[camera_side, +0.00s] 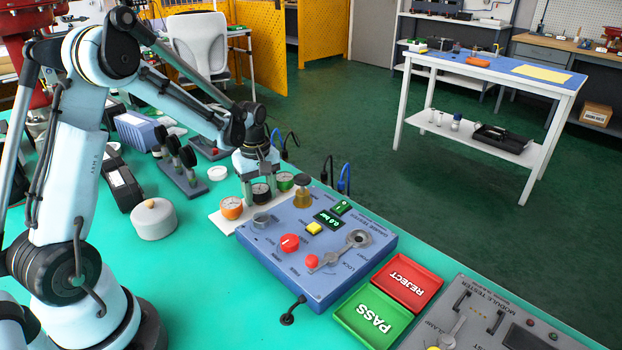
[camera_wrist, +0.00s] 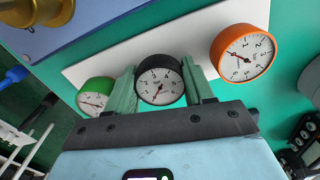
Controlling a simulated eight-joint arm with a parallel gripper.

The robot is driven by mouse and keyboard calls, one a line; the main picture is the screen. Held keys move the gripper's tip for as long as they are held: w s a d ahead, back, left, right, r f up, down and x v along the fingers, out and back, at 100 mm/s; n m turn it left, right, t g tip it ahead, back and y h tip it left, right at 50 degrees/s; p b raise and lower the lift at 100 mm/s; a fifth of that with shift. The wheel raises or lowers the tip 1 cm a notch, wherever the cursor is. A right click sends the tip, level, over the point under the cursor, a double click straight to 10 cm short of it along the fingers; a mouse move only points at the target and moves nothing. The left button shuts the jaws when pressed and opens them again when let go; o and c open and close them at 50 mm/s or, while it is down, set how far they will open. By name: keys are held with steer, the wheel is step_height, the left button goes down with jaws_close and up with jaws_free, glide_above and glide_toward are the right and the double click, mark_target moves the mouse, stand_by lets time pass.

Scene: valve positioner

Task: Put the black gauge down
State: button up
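The black gauge (camera_side: 261,193) has a white dial and sits between the two fingers of my gripper (camera_side: 262,186). In the wrist view the black gauge (camera_wrist: 160,80) fills the gap between the green-grey fingers of my gripper (camera_wrist: 160,88), with a finger against each side. The gauge is at the white strip (camera_side: 224,221), between the orange gauge (camera_side: 232,207) and the green gauge (camera_side: 285,181). I cannot tell whether its underside touches the strip. The strip also shows in the wrist view (camera_wrist: 110,62).
The blue tester (camera_side: 275,247) with knobs, a lever and a brass fitting (camera_side: 302,197) is close to the right. Green PASS (camera_side: 368,328) and red REJECT (camera_side: 408,284) trays are empty. A round grey pot (camera_side: 154,219) stands left. The green table between is clear.

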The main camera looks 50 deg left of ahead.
mark_target(260, 188)
steer(key=shift+o, duration=0.7)
step_height(260, 188, up, 12)
steer(key=s+d+m+t, duration=0.7)
steer(key=s+d+m, duration=0.3)
steer(key=d+m, duration=0.5)
steer(key=shift+s+r+m, duration=0.3)
steer(key=shift+r+m, duration=0.1)
steer(key=shift+r, duration=0.05)
